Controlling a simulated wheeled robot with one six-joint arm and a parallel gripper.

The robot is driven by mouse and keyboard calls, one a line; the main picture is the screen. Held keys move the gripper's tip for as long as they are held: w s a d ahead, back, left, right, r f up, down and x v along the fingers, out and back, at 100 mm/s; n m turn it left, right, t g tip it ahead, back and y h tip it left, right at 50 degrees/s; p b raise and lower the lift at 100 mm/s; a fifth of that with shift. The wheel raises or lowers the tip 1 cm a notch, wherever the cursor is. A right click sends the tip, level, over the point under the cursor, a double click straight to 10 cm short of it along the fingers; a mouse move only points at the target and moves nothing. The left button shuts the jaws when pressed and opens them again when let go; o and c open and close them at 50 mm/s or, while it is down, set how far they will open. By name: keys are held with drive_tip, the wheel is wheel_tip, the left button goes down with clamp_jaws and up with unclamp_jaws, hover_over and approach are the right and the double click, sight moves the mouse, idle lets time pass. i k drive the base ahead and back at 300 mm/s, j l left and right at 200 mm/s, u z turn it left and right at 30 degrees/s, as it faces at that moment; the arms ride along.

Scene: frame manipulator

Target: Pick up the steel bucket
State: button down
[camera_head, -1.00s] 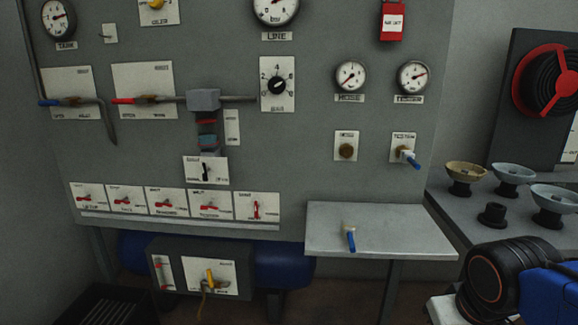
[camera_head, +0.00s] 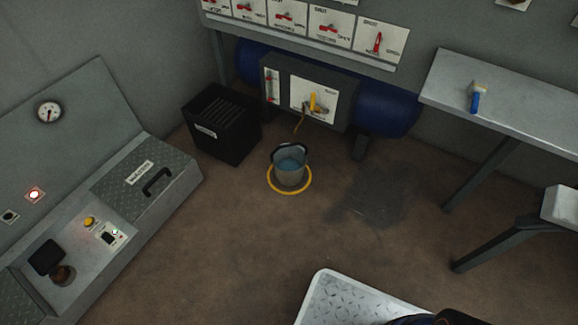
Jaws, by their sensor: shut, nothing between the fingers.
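The steel bucket (camera_head: 290,176) stands upright on the floor near the middle of the view. It is small and grey, with something bluish inside and a dark handle raised over its rim. A yellow ring (camera_head: 271,187) on the floor surrounds its base. My gripper is not in view.
A black slatted bin (camera_head: 222,138) stands left of the bucket. Behind it are a blue tank (camera_head: 385,105) and a valve box (camera_head: 312,97). A grey console (camera_head: 150,195) is at left, a legged shelf (camera_head: 510,100) at right. The floor (camera_head: 225,240) in front is clear.

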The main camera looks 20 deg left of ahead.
sight(289, 161)
drive_tip(key=u, duration=1.55)
